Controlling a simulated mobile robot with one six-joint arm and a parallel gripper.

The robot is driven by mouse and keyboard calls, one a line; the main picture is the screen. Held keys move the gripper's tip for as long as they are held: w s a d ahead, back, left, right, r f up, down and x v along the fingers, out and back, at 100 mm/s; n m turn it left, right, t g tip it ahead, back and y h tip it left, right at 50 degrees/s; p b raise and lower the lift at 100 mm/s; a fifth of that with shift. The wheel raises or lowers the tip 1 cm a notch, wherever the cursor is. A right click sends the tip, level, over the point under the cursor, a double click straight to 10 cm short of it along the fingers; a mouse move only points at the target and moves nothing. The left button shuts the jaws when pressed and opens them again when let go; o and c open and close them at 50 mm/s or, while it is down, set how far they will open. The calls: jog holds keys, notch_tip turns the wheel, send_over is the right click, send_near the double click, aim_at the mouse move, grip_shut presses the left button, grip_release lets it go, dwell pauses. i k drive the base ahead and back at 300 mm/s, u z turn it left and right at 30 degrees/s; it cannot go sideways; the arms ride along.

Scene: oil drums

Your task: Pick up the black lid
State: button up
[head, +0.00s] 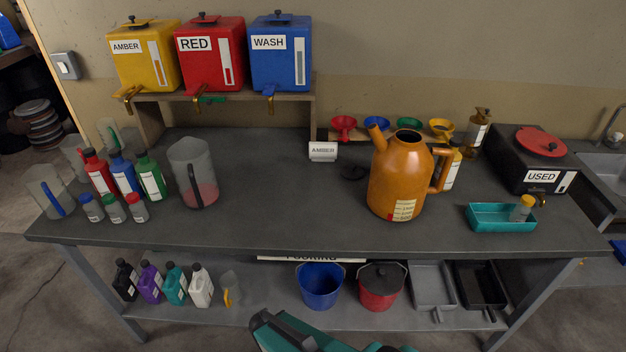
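A black lid (353,172) lies flat on the dark grey workbench (270,215), just left of the orange jug (396,185). It is low and dark against the bench top, so its outline is faint. The jug stands upright, and its top opening looks uncovered. Another black cover (383,273) sits on the red bucket (377,293) on the lower shelf. Part of my teal and black arm shows at the bottom edge, in front of the bench. My gripper's fingers do not show.
A white AMBER sign (323,151) stands behind the lid. Coloured funnels (377,124) sit in a rack behind the jug. A teal tray (501,217) is at right. A clear pitcher (193,173) stands at left. The bench's front middle is clear.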

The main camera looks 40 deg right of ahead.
aim_at(352, 171)
jog(key=u, duration=0.7)
jog(key=k, duration=0.75)
jog(key=z, duration=0.1)
jog(key=i, duration=1.65)
jog(key=u, duration=0.6)
